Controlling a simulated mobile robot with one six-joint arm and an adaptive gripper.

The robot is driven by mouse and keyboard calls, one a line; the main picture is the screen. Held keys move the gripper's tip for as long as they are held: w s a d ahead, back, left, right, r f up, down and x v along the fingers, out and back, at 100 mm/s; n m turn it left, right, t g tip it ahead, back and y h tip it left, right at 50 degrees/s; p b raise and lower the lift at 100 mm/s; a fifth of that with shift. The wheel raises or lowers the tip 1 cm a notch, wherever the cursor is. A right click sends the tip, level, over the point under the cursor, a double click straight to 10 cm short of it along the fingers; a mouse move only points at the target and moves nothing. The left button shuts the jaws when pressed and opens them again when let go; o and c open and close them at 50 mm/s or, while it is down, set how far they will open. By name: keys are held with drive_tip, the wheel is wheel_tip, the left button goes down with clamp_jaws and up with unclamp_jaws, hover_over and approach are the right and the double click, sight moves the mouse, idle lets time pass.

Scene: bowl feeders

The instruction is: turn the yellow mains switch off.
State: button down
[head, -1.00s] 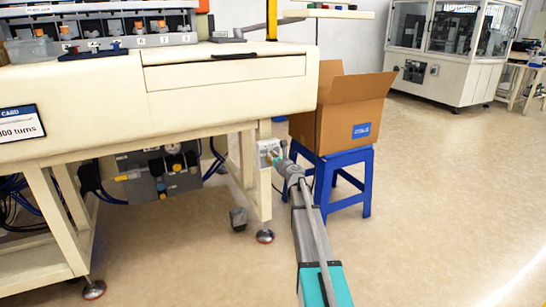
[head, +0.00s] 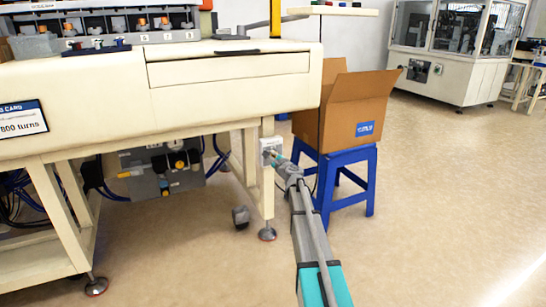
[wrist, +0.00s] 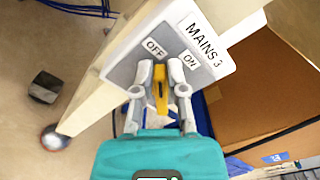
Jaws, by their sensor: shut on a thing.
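The yellow mains switch (wrist: 160,78) is a small lever on a grey plate (wrist: 125,72) marked OFF at left, ON at right and MAINS 3. It stands between the two labels, and I cannot tell its exact setting. My gripper (wrist: 159,92) is shut on the lever, one grey finger on each side. The lever is too small to read there.
A cardboard box (head: 345,112) on a blue stool (head: 345,160) stands close to the right of the switch. The cream table (head: 230,95) overhangs from above left. A valve panel (head: 165,175) hangs under it. The floor in front is clear.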

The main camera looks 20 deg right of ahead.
drive_tip(key=n, duration=0.2)
drive_tip(key=f+n+b, duration=0.1)
drive_tip(key=n, duration=0.1)
drive_tip(key=shift+w+a+n, duration=0.15)
drive_tip(key=shift+a+n, duration=0.05)
drive_tip(key=shift+n, duration=0.1)
drive_tip(key=shift+f+n, duration=0.2)
drive_tip(key=shift+n, duration=0.6)
drive_tip(key=shift+f+n, duration=0.15)
drive_tip(key=shift+n, duration=0.65)
drive_tip(key=c, duration=0.7)
unclamp_jaws()
drive_tip(key=shift+s, duration=0.2)
drive_tip(key=s, duration=1.1)
drive_tip(key=shift+s+d, duration=0.15)
drive_tip(key=shift+s, duration=0.2)
